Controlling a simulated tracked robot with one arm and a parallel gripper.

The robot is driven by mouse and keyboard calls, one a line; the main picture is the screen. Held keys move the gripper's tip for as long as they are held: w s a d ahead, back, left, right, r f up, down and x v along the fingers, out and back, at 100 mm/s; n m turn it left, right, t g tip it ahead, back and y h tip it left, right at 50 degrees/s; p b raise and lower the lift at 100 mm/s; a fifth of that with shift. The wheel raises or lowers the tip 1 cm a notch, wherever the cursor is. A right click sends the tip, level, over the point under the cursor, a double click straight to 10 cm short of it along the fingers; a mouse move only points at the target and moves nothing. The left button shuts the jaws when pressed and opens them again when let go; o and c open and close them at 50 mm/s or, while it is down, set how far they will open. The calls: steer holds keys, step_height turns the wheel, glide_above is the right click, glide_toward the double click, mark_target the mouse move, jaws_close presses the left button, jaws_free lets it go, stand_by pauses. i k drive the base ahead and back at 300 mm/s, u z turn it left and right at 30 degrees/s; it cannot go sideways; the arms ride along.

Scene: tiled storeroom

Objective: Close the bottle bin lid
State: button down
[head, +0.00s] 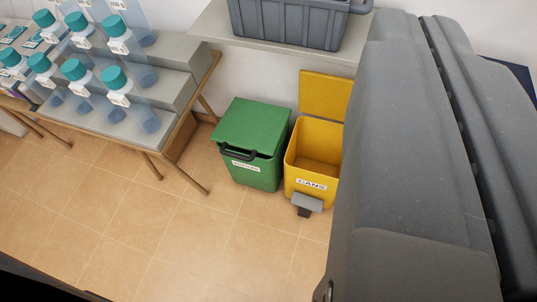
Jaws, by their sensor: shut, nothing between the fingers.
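A green bin (262,174) stands on the floor near the wall, with a white label on its front that is too blurred to read clearly. Its green lid (256,122) lies over the top, with a dark handle (238,153) at the front edge. A dark strip shows under the lid's front edge; I cannot tell whether the lid is fully seated. My gripper (424,22) fills the right side of the picture, very near the camera. It is shut and empty, and apart from the bin.
A yellow bin (311,184) marked CANS stands open right of the green bin, its lid upright behind. A grey pedal (307,203) juts from its front. A stepped stand (170,92) with several bottles is left. A grey crate (290,25) sits above. Tiled floor in front is clear.

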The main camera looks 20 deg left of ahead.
mark_target(255, 126)
steer(key=z, duration=0.95)
steer(key=i, duration=0.75)
steer(key=u, duration=1.5)
